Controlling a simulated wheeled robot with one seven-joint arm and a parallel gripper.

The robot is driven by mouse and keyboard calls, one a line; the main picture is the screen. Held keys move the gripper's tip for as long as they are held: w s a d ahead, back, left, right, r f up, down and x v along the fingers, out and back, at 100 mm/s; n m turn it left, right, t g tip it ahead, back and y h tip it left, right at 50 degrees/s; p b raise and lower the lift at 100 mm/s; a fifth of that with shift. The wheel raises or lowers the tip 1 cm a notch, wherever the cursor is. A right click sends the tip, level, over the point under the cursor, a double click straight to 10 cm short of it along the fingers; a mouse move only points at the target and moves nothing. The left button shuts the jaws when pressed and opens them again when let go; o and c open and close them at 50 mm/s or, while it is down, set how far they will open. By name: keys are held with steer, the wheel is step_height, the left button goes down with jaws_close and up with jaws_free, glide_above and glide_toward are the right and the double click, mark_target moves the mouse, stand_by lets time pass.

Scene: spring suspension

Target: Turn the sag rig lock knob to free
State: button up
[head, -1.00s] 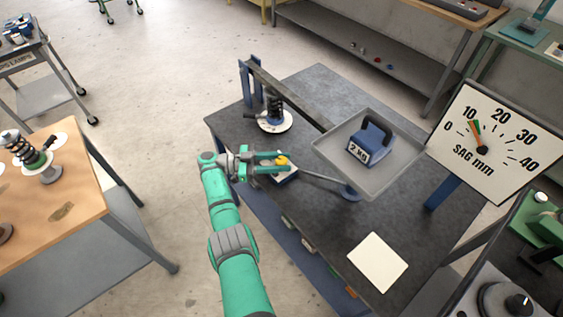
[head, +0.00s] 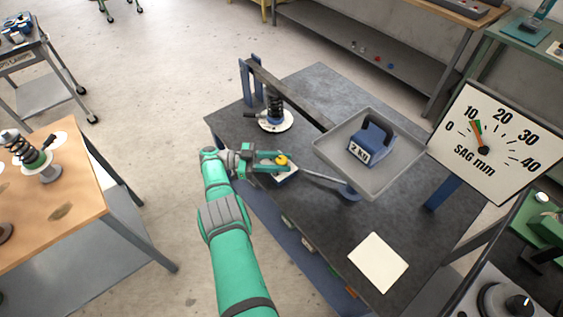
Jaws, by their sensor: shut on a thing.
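The sag rig has a dark beam (head: 290,96) over a spring and damper (head: 274,110) on a white disc. A tray (head: 405,181) at the beam's end carries a blue 2 kg weight (head: 372,140). The sag dial (head: 488,143) has its pointer near 10. Any markings by the knob are too small to read.
A blank pale card (head: 378,262) lies on the table's front part. A wooden bench (head: 70,205) with another spring stands at left. Floor between is clear.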

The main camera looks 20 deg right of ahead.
steer(key=shift+d+r, duration=0.1)
steer(key=shift+r, duration=0.15)
steer(key=o, duration=1)
steer(key=shift+o, duration=0.2)
steer(key=shift+w+a, duration=0.1)
steer(key=shift+a, duration=0.1)
